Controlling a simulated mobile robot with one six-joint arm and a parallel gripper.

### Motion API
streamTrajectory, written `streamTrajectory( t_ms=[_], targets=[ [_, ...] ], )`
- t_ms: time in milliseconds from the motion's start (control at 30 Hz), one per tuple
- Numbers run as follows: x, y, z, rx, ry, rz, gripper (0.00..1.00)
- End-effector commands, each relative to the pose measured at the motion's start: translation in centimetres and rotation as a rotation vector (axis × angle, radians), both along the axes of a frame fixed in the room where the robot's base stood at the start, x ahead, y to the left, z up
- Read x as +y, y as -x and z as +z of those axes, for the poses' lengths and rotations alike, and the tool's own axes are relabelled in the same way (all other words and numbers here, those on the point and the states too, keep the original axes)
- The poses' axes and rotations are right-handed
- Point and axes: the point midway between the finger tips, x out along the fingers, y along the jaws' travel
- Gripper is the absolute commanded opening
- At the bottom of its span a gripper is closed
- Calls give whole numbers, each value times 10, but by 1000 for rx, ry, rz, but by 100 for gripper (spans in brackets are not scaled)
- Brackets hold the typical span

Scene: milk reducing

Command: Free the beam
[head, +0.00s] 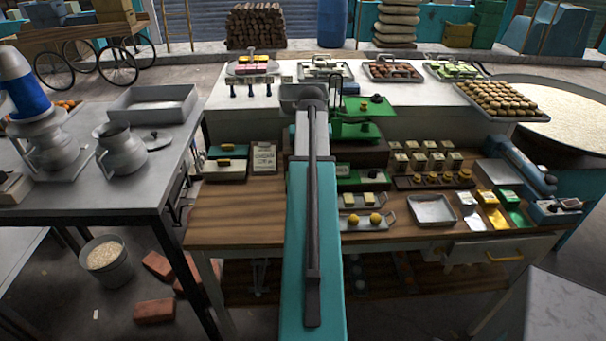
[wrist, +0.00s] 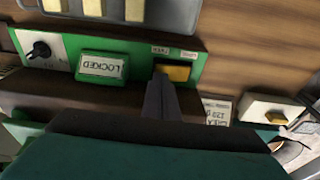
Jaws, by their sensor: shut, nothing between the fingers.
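A green scale (head: 360,131) with a dark base stands on the wooden bench just right of my arm in the head view. Its green front panel (head: 362,181) is partly hidden by my arm. In the wrist view the green panel (wrist: 211,63) carries a sign reading LOCKED (wrist: 103,66), a black knob (wrist: 39,50) and a yellow button (wrist: 173,72). My gripper (wrist: 160,84) is shut and empty, its tips at the yellow button's edge; I cannot tell whether they touch. The beam itself cannot be clearly picked out.
Small boxes (head: 428,163) and a metal tray (head: 432,209) stand on the bench to the right. A clipboard sheet (head: 264,158) lies left of my arm. A grey table (head: 90,195) with metal cans is at the left. The bench's front left is clear.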

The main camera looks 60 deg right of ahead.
Motion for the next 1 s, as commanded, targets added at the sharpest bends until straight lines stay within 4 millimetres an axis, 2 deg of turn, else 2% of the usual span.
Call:
streamTrajectory(
  t_ms=[1000],
  targets=[
    [0,0,-10,0,0,0,0]
  ],
)
